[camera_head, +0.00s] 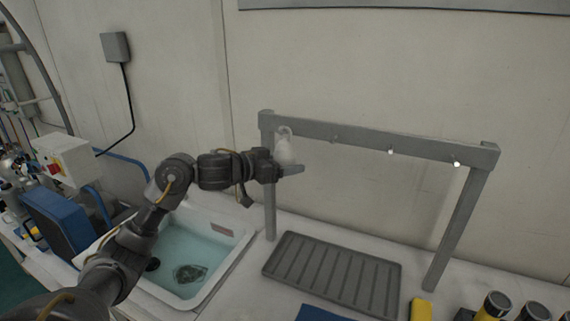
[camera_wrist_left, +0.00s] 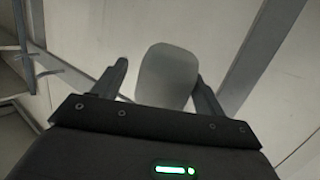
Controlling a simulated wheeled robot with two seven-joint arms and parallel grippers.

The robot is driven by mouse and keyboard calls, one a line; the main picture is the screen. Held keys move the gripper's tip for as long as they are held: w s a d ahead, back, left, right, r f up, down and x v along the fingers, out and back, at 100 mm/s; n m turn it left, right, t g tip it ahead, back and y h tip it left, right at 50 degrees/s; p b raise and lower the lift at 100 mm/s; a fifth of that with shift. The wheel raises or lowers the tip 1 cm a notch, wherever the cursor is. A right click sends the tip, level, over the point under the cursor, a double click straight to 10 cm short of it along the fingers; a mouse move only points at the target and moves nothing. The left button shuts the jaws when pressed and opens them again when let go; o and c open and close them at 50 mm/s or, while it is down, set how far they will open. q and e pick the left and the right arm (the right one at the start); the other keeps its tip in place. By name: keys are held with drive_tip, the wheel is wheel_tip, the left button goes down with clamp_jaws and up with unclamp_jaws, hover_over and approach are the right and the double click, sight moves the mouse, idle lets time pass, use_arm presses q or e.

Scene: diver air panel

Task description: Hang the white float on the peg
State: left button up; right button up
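The white float (camera_head: 285,152) is upright at the left end of the grey rack's crossbar (camera_head: 360,143), its loop at the top in front of the bar. A peg inside the loop cannot be made out clearly. Other pegs (camera_head: 391,151) stick out farther right. My left gripper (camera_head: 270,182) is just below and beside the float, with its fingers spread. In the left wrist view the float (camera_wrist_left: 167,76) shows between the open fingers (camera_wrist_left: 160,85), with a clear gap on the left and little or none on the right. My right gripper is not in view.
A white basin of water (camera_head: 235,257) stands below my left arm. A grey ribbed tray (camera_head: 270,268) lies under the rack. Yellow and dark cylinders (camera_head: 493,306) stand at the front right. The rack's posts (camera_head: 455,230) flank the tray.

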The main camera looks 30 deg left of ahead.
use_arm(q)
drive_tip(key=shift+o, duration=0.6)
drive_tip(key=shift+s+a, duration=0.2)
drive_tip(key=shift+s, duration=0.1)
drive_tip(key=b+v, duration=0.2)
drive_tip(key=v, duration=0.8)
